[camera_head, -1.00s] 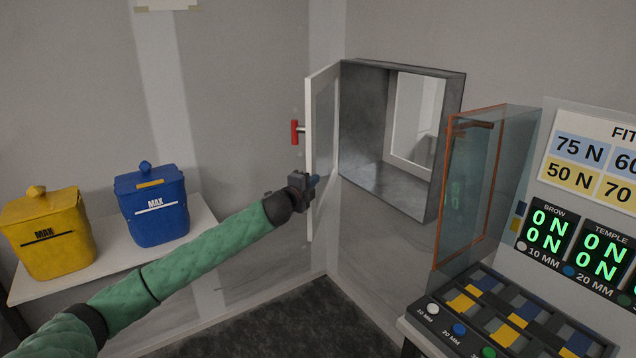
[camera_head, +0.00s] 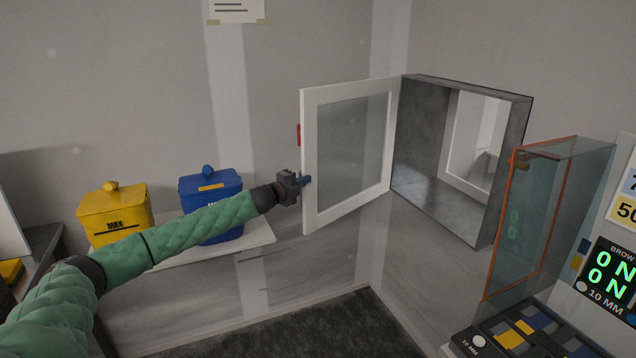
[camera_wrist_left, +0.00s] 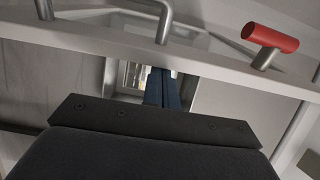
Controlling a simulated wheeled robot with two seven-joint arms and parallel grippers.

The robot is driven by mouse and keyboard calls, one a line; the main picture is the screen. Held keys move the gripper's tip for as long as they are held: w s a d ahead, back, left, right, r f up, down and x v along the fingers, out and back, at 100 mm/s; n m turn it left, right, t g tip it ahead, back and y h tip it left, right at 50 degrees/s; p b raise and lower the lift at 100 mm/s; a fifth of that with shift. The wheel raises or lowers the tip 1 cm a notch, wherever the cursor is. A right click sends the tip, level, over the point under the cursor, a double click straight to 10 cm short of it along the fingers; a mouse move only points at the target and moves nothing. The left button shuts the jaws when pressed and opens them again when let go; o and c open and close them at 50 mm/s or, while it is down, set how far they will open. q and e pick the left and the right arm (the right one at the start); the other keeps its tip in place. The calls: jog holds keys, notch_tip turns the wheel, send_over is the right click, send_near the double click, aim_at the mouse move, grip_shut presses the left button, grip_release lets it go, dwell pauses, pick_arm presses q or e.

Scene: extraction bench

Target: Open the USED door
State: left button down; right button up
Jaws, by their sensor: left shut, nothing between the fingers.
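The door (camera_head: 311,155) is a white frame with a grey translucent pane, hinged on the left side of a grey metal wall box. It stands swung wide open, and the box interior (camera_head: 425,135) shows. A red handle (camera_head: 299,135) shows at its free edge; it also shows in the left wrist view (camera_wrist_left: 271,38), upper right. My left gripper (camera_head: 305,181) is shut and empty at the door's free edge, below the handle. Its dark blue fingers (camera_wrist_left: 162,88) show together in the wrist view. Whether they touch the door I cannot tell. My right gripper is not in view. No USED label is readable.
A yellow bin (camera_head: 114,215) and a blue bin (camera_head: 211,188) stand on a white shelf (camera_head: 262,236) behind my left arm. An orange-edged glass panel (camera_head: 530,220) and a control console (camera_head: 610,275) stand at the right.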

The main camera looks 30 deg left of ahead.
aim_at(311, 149)
pick_arm(q)
jog(key=w+a+h+p, duration=0.1)
jog(key=w+a+p, duration=0.1)
jog(key=a, duration=0.7)
jog(key=shift+w+a+m, duration=0.15)
jog(key=shift+w+m, duration=0.15)
jog(key=shift+w, duration=0.4)
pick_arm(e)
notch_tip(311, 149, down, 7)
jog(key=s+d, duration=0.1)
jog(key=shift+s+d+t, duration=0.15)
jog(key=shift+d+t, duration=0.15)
pick_arm(q)
jog(key=d+r+b, duration=0.3)
jog(key=d+r, duration=0.7)
jog(key=shift+w+d, duration=0.1)
jog(key=shift+w, duration=0.05)
jog(key=shift+d+r, duration=0.4)
jog(key=shift+d, duration=0.3)
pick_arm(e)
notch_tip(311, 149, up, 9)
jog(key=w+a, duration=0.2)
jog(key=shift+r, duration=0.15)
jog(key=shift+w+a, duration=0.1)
